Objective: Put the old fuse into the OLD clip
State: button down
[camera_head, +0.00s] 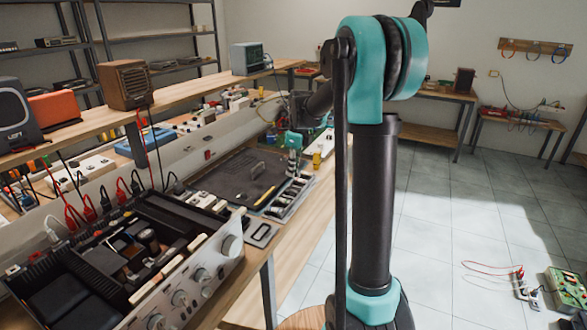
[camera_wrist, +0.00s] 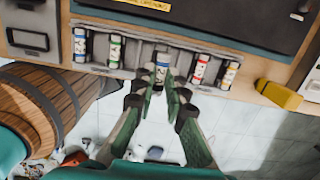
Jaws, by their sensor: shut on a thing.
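My gripper (camera_wrist: 163,90) is shut on a fuse (camera_wrist: 162,68) with a pale body and blue marking. The fuse is at the middle of a grey metal tray (camera_wrist: 138,72). I cannot tell whether it is clear of the tray. No clip marked OLD is readable in either view.
An opened hi-fi unit (camera_head: 185,290) sits on the bench at the front left. A dark mat (camera_head: 235,178) lies behind the tray. A yellow block (camera_wrist: 279,94) stands right of the tray. A wooden barrel-shaped thing (camera_wrist: 55,95) is at left. Tiled floor lies past the bench edge.

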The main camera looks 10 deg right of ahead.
jog(key=shift+f, duration=2.75)
jog(key=shift+f, duration=0.8)
jog(key=c, duration=1.5)
grip_release()
jog(key=r, duration=0.8)
jog(key=d+r, duration=0.1)
jog(key=r, duration=0.3)
jog(key=shift+s, duration=0.4)
jog(key=shift+f, duration=0.1)
